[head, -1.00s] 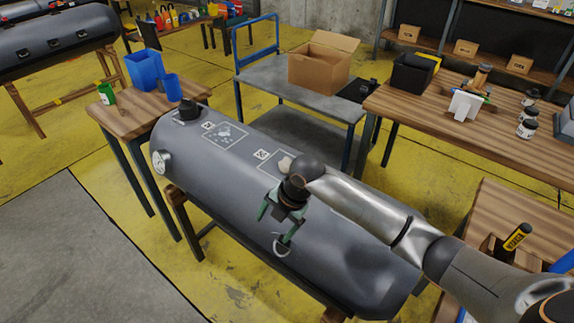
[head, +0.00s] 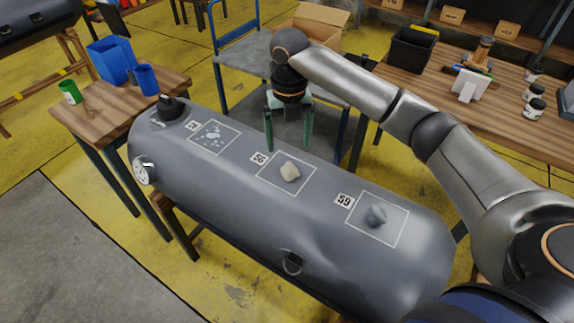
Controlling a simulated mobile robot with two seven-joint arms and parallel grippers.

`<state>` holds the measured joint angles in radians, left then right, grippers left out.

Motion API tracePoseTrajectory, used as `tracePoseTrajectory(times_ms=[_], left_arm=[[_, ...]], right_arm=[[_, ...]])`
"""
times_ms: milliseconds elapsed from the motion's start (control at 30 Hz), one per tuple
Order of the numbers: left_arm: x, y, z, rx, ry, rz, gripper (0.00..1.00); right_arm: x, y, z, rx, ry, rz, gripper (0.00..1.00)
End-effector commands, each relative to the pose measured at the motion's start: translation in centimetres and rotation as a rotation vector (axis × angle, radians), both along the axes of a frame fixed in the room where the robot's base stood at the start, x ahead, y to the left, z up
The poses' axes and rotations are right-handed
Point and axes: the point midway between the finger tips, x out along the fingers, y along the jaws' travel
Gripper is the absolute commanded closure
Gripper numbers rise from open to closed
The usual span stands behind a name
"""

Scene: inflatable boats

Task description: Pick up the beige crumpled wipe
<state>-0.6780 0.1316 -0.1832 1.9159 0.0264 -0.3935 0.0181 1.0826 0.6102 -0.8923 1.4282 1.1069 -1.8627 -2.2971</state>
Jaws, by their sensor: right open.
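The beige crumpled wipe (head: 290,172) lies inside the middle outlined square, beside a small number label, on top of the grey inflatable tube (head: 225,185). My right gripper (head: 288,146) is open and empty. Its two green fingers point down, just behind and above the wipe in the picture, and do not touch it. A grey-green crumpled wipe (head: 376,215) lies in the right outlined square. Pale specks (head: 212,136) lie in the left square. My left gripper is not in view.
A wooden side table (head: 125,105) at left holds a blue bin (head: 110,60), a blue cup (head: 147,79) and a green can (head: 70,92). A cart with a cardboard box (head: 310,28) stands behind. A workbench (head: 510,85) with a black bin (head: 411,48) is at right.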

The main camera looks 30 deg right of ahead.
Motion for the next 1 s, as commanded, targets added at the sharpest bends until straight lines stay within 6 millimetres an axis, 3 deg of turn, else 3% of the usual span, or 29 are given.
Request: tracePoseTrajectory(times_ms=[200,400,700,1000], left_arm=[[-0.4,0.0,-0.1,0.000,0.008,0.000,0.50],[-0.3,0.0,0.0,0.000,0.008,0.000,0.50],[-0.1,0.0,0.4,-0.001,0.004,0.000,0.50],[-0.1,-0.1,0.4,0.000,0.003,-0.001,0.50]], right_arm=[[0.0,0.0,-3.7,-0.001,0.002,-0.002,0.10],[0.0,-0.1,-5.1,-0.001,0.001,-0.003,0.10],[0.1,-0.4,-9.2,-0.001,0.001,-0.002,0.10],[0.1,-0.4,-9.8,-0.001,-0.002,-0.001,0.10]])
